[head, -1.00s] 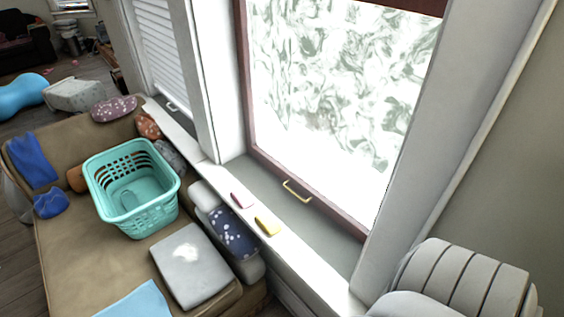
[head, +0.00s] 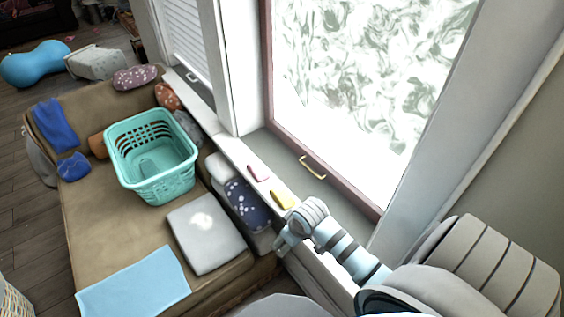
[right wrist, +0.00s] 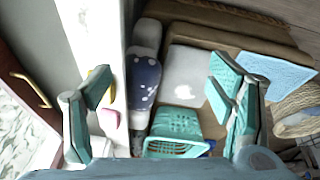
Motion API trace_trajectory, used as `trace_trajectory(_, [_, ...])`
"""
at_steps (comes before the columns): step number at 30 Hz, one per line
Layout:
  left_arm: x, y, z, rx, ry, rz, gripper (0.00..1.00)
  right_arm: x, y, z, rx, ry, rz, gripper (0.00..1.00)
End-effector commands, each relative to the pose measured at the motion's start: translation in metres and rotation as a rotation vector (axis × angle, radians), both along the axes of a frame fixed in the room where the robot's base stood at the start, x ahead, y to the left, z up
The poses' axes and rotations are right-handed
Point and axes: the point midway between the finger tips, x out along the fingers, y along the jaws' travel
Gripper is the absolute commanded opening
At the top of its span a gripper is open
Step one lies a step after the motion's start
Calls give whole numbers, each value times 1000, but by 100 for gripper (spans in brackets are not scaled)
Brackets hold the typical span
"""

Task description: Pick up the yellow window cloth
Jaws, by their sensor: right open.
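The yellow window cloth (head: 283,199) lies on the white window sill in the head view, near the brass window handle. In the right wrist view the cloth (right wrist: 112,95) is partly hidden behind the left-hand finger. My right gripper (head: 281,243) is over the edge between the sill and the sofa, just in front of the cloth. In the right wrist view its teal fingers (right wrist: 160,90) are wide apart with nothing between them. My left gripper is not in view.
A pink cloth (head: 258,173) lies beside the yellow one on the sill (head: 232,149). The brown sofa (head: 110,235) holds a teal basket (head: 150,184), a grey cushion (head: 205,238), a dark patterned cushion (head: 246,204) and a light blue cloth (head: 135,290). The window handle (head: 312,167) sticks out nearby.

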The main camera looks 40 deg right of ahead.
Motion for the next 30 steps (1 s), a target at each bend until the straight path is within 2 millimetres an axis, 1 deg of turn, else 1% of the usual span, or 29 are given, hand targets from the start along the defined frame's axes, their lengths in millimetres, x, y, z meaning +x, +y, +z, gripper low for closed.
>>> trace_trajectory(1, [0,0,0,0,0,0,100,22,-14,0,1,-6,-14,76])
trace_trajectory(4, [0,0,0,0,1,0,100,64,-44,4,17,-19,-53,76])
trace_trajectory(6, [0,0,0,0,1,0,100,91,-66,11,35,-35,-92,76])
trace_trajectory(9, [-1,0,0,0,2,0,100,121,-94,24,61,-56,-149,76])
trace_trajectory(10, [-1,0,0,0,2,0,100,127,-101,28,68,-63,-164,76])
trace_trajectory(12, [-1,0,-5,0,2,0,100,137,-111,29,82,-72,-188,76])
trace_trajectory(14, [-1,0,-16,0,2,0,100,141,-114,23,86,-75,-195,76])
trace_trajectory(17, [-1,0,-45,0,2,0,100,146,-114,2,87,-75,-195,76])
trace_trajectory(18, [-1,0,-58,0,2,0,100,149,-114,-7,87,-75,-195,76])
trace_trajectory(24, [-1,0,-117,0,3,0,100,163,-115,-42,86,-75,-194,76])
trace_trajectory(27, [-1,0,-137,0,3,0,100,169,-115,-53,85,-75,-193,76])
trace_trajectory(30, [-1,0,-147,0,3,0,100,171,-116,-57,85,-72,-193,76])
